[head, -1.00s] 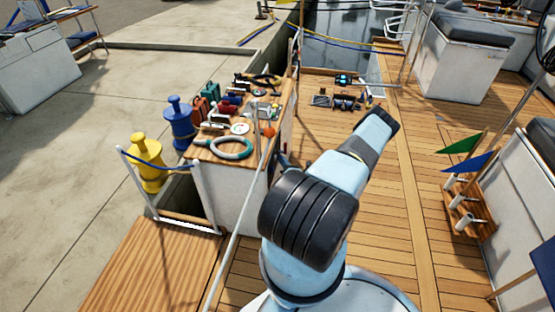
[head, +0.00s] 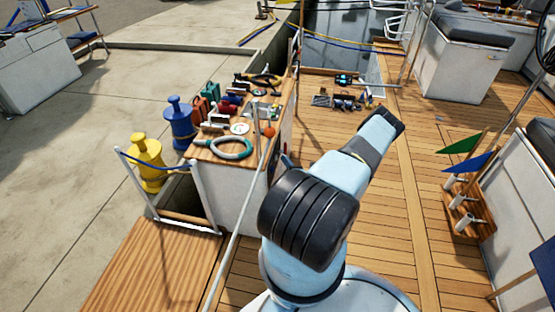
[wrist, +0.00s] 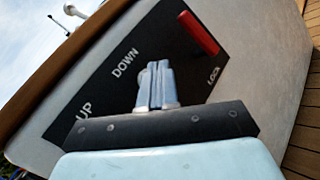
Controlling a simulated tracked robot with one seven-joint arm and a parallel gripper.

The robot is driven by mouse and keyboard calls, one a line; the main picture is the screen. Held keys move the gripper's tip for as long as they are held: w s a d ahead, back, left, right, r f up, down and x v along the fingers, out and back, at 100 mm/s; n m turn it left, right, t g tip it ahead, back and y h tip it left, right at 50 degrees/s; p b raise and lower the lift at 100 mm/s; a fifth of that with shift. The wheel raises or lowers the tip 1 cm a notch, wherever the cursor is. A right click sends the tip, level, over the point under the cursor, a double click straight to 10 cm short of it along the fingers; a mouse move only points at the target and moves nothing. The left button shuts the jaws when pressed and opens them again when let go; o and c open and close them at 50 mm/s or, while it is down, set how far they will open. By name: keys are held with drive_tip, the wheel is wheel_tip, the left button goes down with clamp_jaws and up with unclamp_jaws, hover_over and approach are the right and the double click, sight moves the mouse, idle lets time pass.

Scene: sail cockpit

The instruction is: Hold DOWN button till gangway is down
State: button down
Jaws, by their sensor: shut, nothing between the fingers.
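A black control panel (wrist: 189,52) with the labels UP, DOWN and LOCK shows tilted in the wrist view. A red lever or switch (wrist: 199,33) sits by the word LOCK. My gripper (wrist: 157,68) is shut and empty, its fingertips over the panel just beside the word DOWN. The DOWN button itself is hidden behind the fingers, and I cannot tell whether they touch it. In the head view, a wooden board that looks like the gangway (head: 150,265) lies at the lower left, with white posts and a blue rope at its far end.
A white locker with a wooden top (head: 205,153) stands left of my arm, crowded with rope, cases and tools. Yellow (head: 147,160) and blue (head: 179,125) bollards stand beyond it on the quay. A flag rack (head: 468,215) is at right. Deck between is mostly clear.

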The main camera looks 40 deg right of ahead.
drive_tip(key=shift+s+d, duration=0.1)
drive_tip(key=shift+s+d, duration=1.55)
drive_tip(key=shift+s, duration=0.25)
